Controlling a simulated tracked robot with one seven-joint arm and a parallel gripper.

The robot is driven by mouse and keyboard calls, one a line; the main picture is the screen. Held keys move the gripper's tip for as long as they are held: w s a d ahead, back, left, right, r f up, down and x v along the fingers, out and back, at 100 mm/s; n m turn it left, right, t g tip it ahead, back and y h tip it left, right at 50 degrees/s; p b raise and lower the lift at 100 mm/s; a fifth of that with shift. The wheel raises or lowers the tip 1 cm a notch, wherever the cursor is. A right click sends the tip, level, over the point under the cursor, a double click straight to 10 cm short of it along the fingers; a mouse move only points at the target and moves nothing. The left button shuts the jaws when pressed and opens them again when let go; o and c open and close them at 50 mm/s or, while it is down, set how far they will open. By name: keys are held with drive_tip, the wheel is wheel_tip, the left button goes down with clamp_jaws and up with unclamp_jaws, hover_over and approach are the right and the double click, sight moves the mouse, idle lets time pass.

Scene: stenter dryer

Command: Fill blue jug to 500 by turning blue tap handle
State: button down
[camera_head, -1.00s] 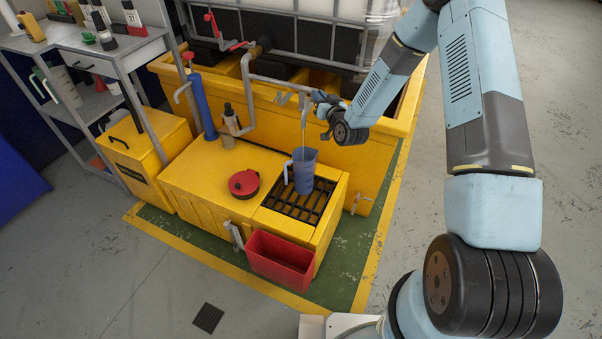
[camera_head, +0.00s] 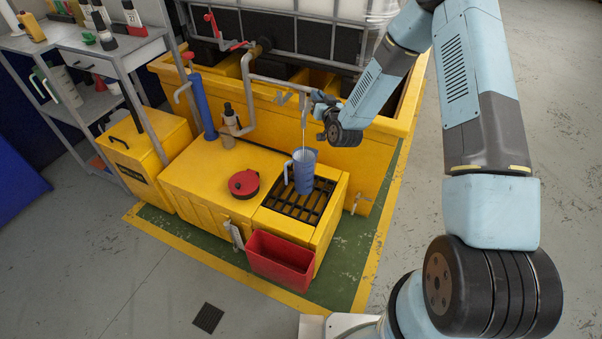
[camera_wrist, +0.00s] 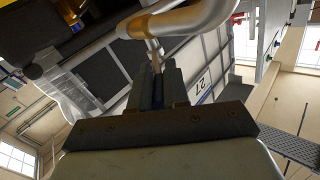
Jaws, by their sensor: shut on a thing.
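The blue jug (camera_head: 304,174) stands upright on the black grate (camera_head: 283,203) at the right end of the yellow cabinet, its handle to the left. A thin stream of liquid (camera_head: 303,137) falls from the pipe outlet into it. The liquid level and scale marks are too small to read. My gripper (camera_head: 322,101) is at the end of the grey pipe above the jug. In the wrist view my gripper (camera_wrist: 158,88) is shut on a narrow blue piece, the tap handle (camera_wrist: 157,68), below a curved pipe (camera_wrist: 185,18). The fingers hide most of the handle.
A red bin (camera_head: 280,258) hangs at the cabinet's front. A red-lidded cap (camera_head: 243,184) and a blue hand pump (camera_head: 203,105) are on the cabinet's left. A caged white tank (camera_head: 330,30) stands behind. The floor at the right is clear.

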drive_tip(key=shift+a+r, duration=0.1)
drive_tip(key=shift+s+a+m+t+h, duration=0.1)
drive_tip(key=shift+a+m+t+h, duration=0.15)
drive_tip(key=shift+m+h, duration=0.45)
drive_tip(key=shift+w+a+m+t+h, duration=0.15)
drive_tip(key=shift+m+h, duration=0.3)
drive_tip(key=shift+h, duration=0.6)
drive_tip(key=shift+s+a+m+t+h, duration=0.15)
drive_tip(key=shift+m+t+h, duration=0.15)
drive_tip(key=shift+m+h, duration=0.4)
idle(5.5)
